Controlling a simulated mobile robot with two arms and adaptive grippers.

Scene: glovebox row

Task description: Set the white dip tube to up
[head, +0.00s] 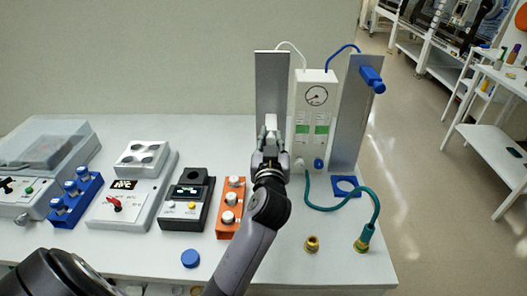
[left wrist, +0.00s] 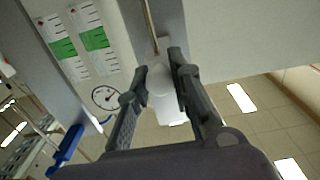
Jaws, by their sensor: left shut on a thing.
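The white dip tube (head: 271,121) is at the front of the left grey upright plate (head: 272,80), around mid-height. My left gripper (head: 270,132) is in front of that plate with its fingers on the white part. In the left wrist view, the left gripper (left wrist: 160,80) has a finger on each side of the white dip tube (left wrist: 166,100), shut on it. The fingers partly hide the tube. My right gripper is in neither view.
A white gauge unit (head: 316,95) stands right of the plate. A blue dip tube (head: 372,79) sits high on the right plate (head: 352,125). A teal hose (head: 340,206) curves over the bench. An orange block (head: 230,205) and a black device (head: 187,200) stand to the left.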

